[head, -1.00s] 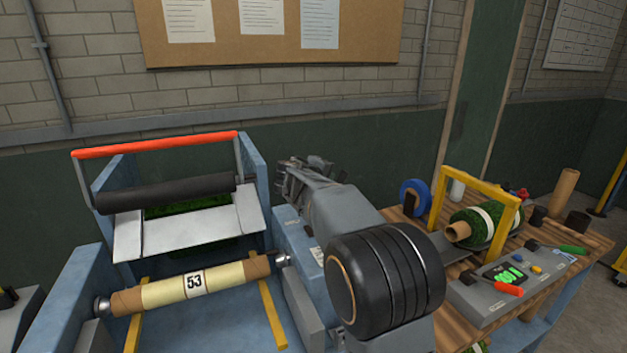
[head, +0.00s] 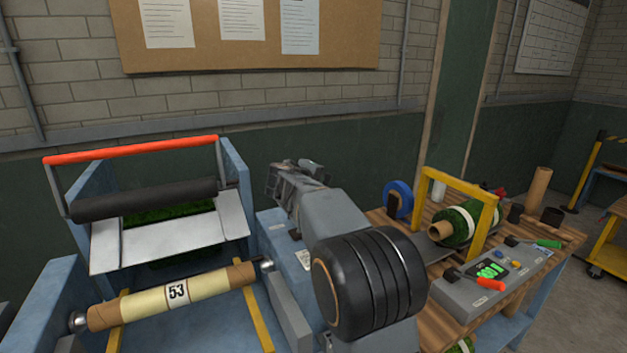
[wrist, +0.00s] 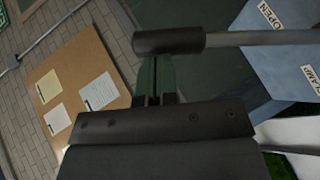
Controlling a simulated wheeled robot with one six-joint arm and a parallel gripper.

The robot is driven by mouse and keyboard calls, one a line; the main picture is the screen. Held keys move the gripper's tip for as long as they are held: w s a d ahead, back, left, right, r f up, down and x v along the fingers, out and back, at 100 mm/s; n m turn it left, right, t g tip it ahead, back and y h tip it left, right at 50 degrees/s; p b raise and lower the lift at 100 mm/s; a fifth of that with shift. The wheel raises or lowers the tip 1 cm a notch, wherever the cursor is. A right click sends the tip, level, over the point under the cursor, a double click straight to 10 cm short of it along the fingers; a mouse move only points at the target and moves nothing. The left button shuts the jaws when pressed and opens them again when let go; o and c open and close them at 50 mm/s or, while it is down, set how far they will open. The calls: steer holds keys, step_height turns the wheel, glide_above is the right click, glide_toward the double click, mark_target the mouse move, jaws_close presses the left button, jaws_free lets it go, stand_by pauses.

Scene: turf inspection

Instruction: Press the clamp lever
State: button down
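The clamp lever shows in the wrist view as a grey rod with a black cylindrical grip (wrist: 169,41), running in from the right. It crosses just beyond my gripper (wrist: 155,62), whose two fingertips look closed together, with only a thin dark line between them. The tips end at the grip's lower edge; I cannot tell whether they touch it. A blue panel (wrist: 262,55) behind the rod carries OPEN and CLAMP labels. In the head view my gripper (head: 284,181) is beside the blue machine, and my own arm hides much of the area around the lever.
A blue machine frame with a red bar (head: 130,149), a black roller (head: 145,199) and a core labelled 53 (head: 175,294) is at left. A wooden bench (head: 402,222) at right holds a yellow frame (head: 460,183), a turf roll (head: 455,226) and a control box (head: 480,290).

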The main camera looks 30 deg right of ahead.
steer(key=shift+a+r, duration=0.1)
steer(key=shift+r, duration=0.05)
steer(key=w+r+b+v, duration=0.1)
steer(key=w+v, duration=0.1)
steer(key=v, duration=1)
steer(key=shift+a+r+b, duration=0.3)
steer(key=shift+a+r, duration=0.05)
steer(key=shift+a, duration=0.25)
steer(key=shift+s, duration=0.1)
steer(key=s+a+f+g+y, duration=0.1)
steer(key=s+f+y, duration=0.1)
steer(key=f, duration=0.4)
steer(key=s+a+f+g+y, duration=0.1)
steer(key=s+a+f+y, duration=0.1)
steer(key=f, duration=0.3)
steer(key=s+a+f+m+y, duration=0.1)
steer(key=s+f+y, duration=0.1)
steer(key=s+f, duration=0.2)
steer(key=s+a+f+m+g+y, duration=0.1)
steer(key=s+a+f+y, duration=0.1)
steer(key=s, duration=0.8)
steer(key=s+a+f+m+g+y, duration=0.1)
steer(key=s+f+m+y, duration=0.1)
steer(key=s+f, duration=0.5)
steer(key=shift+s+a+y, duration=0.2)
steer(key=shift+a+y, duration=0.05)
steer(key=shift+y, duration=0.45)
